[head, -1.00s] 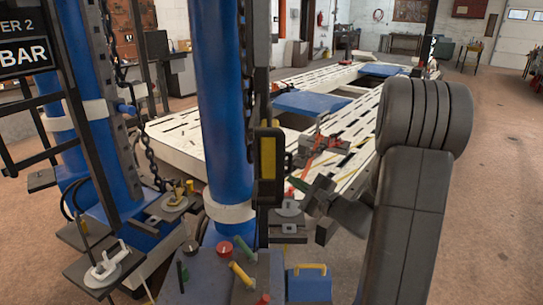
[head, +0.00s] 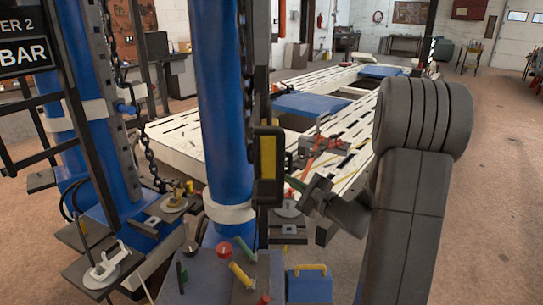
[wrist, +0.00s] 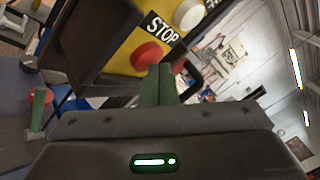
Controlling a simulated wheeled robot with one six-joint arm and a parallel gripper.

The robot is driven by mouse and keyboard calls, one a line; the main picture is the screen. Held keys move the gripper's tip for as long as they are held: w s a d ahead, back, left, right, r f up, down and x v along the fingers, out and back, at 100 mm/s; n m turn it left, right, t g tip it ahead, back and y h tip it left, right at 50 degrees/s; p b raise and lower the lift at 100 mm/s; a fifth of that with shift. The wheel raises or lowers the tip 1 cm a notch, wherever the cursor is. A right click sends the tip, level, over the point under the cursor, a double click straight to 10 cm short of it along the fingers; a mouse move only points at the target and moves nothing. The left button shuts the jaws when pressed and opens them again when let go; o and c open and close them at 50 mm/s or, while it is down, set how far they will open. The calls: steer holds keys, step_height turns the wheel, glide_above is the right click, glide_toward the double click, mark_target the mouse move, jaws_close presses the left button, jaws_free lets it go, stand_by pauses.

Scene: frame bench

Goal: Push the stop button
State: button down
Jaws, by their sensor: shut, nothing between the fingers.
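The yellow button panel (wrist: 125,45) shows in the wrist view with a black STOP label. A red button (wrist: 147,54) sits just below the label, and a white button (wrist: 188,15) is at its upper right. The panel also shows nearly edge-on in the head view (head: 267,158), its buttons hidden there. My gripper (wrist: 158,70) is shut and empty, its green fingertips overlapping the lower edge of the red button in the wrist view. Whether they touch it I cannot tell. In the head view my gripper (head: 297,184) is just right of the panel's lower end.
A blue post (head: 222,100) stands left of the panel. Below is a grey console (head: 205,275) with a separate red knob (head: 224,249) and green-handled levers. A blue box (head: 309,285) stands beside it. A long white slotted frame bench (head: 340,140) lies behind.

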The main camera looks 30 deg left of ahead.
steer(key=shift+s+a, duration=0.1)
steer(key=shift+a, duration=0.05)
stand_by(0.4)
steer(key=shift+w+d+b, duration=0.35)
steer(key=shift+d, duration=0.2)
steer(key=shift+w+d, duration=0.5)
steer(key=shift+d, duration=0.35)
steer(key=shift+w+d, duration=0.55)
steer(key=shift+d, duration=0.3)
steer(key=shift+w+d, duration=0.5)
steer(key=shift+d, duration=0.35)
